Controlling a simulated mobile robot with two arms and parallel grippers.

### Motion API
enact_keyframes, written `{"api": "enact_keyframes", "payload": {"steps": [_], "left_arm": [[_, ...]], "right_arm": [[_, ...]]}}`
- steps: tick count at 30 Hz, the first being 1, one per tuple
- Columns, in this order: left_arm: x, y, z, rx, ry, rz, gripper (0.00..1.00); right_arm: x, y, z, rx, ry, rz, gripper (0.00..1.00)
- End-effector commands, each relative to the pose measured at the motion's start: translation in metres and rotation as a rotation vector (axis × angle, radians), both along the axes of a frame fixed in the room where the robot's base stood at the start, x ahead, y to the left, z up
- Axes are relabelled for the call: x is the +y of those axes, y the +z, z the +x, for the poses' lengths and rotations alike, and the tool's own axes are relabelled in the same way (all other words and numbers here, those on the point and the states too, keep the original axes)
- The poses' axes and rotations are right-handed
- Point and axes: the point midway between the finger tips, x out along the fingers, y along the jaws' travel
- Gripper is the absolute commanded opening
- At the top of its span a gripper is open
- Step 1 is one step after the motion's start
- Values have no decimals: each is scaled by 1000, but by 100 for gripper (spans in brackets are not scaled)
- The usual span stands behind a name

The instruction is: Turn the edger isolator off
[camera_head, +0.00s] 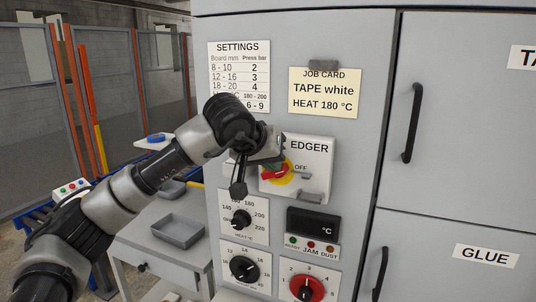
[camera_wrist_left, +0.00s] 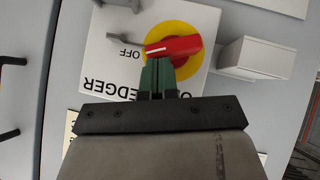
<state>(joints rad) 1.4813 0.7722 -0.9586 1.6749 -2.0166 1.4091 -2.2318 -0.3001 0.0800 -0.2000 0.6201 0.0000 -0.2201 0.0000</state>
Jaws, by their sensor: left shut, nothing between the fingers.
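The edger isolator is a red rotary handle (camera_head: 276,172) on a yellow disc on the white EDGER plate (camera_head: 318,155). In the left wrist view the handle (camera_wrist_left: 178,46) lies nearly level, and its white-marked end points towards the word OFF. My left gripper (camera_head: 280,150) reaches in from the left and partly covers the plate. In the left wrist view its green fingertips (camera_wrist_left: 157,68) are together, empty, right beside the handle's edge near the marked end. I cannot tell whether they touch it. My right gripper is not in view.
Grey hasp-like brackets stick out near the plate's lower edge (camera_head: 311,197). Below are a heat dial (camera_head: 241,219), a display (camera_head: 313,224), a black knob (camera_head: 244,269) and a red knob (camera_head: 307,288). A job card (camera_head: 324,94) hangs above. A grey tray (camera_head: 177,231) stands at left.

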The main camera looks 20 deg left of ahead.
Motion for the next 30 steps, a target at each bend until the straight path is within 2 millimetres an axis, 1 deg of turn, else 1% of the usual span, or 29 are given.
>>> {"api": "enact_keyframes", "payload": {"steps": [3, 9, 30], "left_arm": [[-5, 0, 0, -1, -2, 97, 0], [-9, -3, 0, 0, -1, 217, 0], [-13, -4, 0, 0, -1, 206, 0]], "right_arm": [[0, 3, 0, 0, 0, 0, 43], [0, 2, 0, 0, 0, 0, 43], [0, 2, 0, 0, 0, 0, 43]]}}
